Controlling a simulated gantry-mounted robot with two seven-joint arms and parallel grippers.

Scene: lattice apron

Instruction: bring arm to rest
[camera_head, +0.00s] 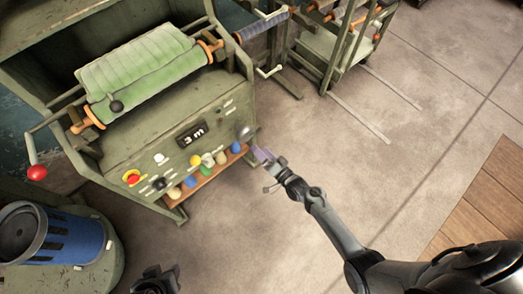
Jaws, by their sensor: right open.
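My right arm reaches in from the lower right. Its gripper (268,167) is open near the right front corner of a green machine (228,108), close to a grey round knob (246,133). A small purplish part shows at its fingertips; I cannot tell if it belongs to the gripper or the machine, nor whether the gripper touches the machine. Part of my left gripper (156,280) shows dark at the bottom edge; its jaws are not clear.
A blue bin (72,240) stands lower left, a rack (335,50) at the back.

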